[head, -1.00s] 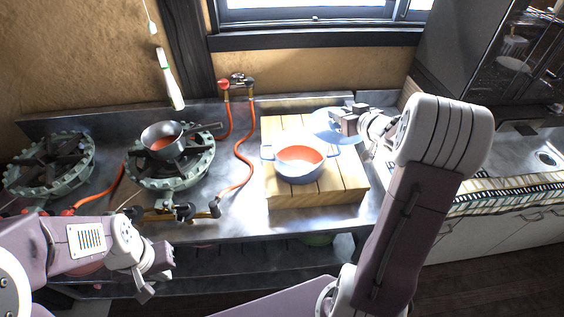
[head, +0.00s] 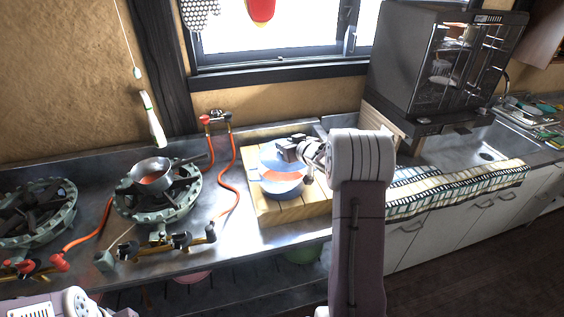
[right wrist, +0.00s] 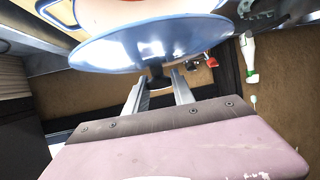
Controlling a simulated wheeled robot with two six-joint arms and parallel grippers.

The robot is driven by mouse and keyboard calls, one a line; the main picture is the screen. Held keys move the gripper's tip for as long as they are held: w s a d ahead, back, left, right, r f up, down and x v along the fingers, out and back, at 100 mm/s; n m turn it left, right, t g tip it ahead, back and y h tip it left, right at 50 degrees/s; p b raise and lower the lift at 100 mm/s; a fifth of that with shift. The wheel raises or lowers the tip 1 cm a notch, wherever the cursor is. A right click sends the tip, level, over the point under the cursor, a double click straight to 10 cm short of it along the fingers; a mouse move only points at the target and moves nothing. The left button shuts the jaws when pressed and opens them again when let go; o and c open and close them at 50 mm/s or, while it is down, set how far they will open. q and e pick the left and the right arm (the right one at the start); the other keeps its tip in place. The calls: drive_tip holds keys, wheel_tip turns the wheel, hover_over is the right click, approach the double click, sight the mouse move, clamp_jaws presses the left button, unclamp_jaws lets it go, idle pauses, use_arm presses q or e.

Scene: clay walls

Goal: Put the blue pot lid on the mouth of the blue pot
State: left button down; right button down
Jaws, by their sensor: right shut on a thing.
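The blue pot (head: 283,190), with an orange-red inside, stands on a slatted wooden board. My right gripper (head: 288,150) is above the pot, shut on the knob of the blue pot lid (head: 267,157). The lid partly covers the far side of the mouth in the head view. In the right wrist view, the lid (right wrist: 150,42) is a tilted glossy disc with its dark knob between my right fingertips (right wrist: 158,84). Part of the pot (right wrist: 120,10) shows behind it, and a gap seems to remain. My left gripper (head: 124,312) barely shows at the bottom edge.
The wooden board (head: 290,212) lies on the steel counter. To the left are gas burners (head: 160,195), one carrying a small saucepan (head: 150,172), and orange hoses (head: 232,178). A dark cabinet (head: 440,70) and a sink (head: 490,152) are to the right. The window is behind.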

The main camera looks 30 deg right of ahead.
drive_tip(key=shift+w+a+f, duration=0.2)
drive_tip(key=shift+w+f, duration=0.3)
drive_tip(key=shift+w, duration=0.1)
drive_tip(key=shift+s+f, duration=0.1)
wheel_tip(320, 180, down, 4)
drive_tip(key=shift+a+r+b, duration=0.15)
drive_tip(key=shift+r+b, duration=0.05)
drive_tip(key=shift+b, duration=0.6)
drive_tip(key=shift+s+f, duration=0.1)
drive_tip(key=c, duration=1.1)
unclamp_jaws()
drive_tip(key=shift+f, duration=0.1)
drive_tip(key=shift+o, duration=0.2)
